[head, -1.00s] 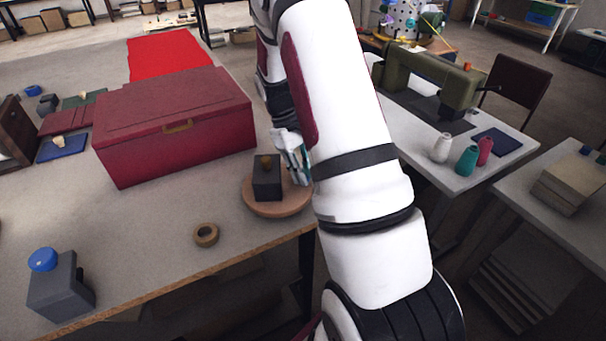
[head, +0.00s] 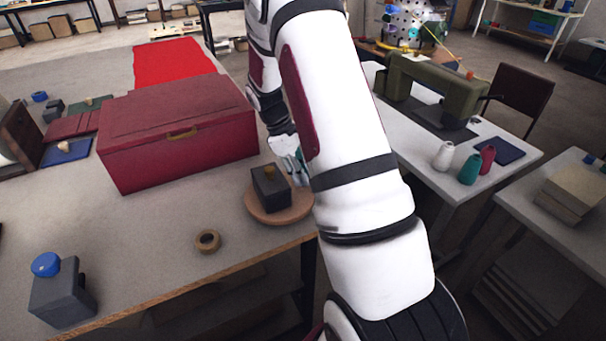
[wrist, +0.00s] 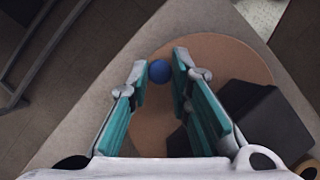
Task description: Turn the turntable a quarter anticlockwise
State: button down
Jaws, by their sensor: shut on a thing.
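The turntable (head: 262,214) is a round tan disc near the table's front right edge; it also fills the middle of the wrist view (wrist: 225,55). A dark grey block with a small tan knob (head: 271,186) stands on it; in the wrist view the block (wrist: 262,118) is at the right. A round blue peg (wrist: 160,71) shows near the disc's edge, between the fingertips. My gripper (wrist: 160,66) is shut on this peg, with teal finger pads either side. In the head view, my arm hides part of the disc's right side and the peg.
A large dark red box (head: 180,140) stands left of and behind the turntable. A tan ring (head: 208,241) lies in front of it on the table. A grey block with a blue knob (head: 62,292) is at the front left. Bare table lies between them.

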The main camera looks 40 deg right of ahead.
jog(key=shift+w, duration=0.15)
dwell(0.4)
jog(key=c, duration=1.5)
grip_release()
jog(key=v, duration=1.2)
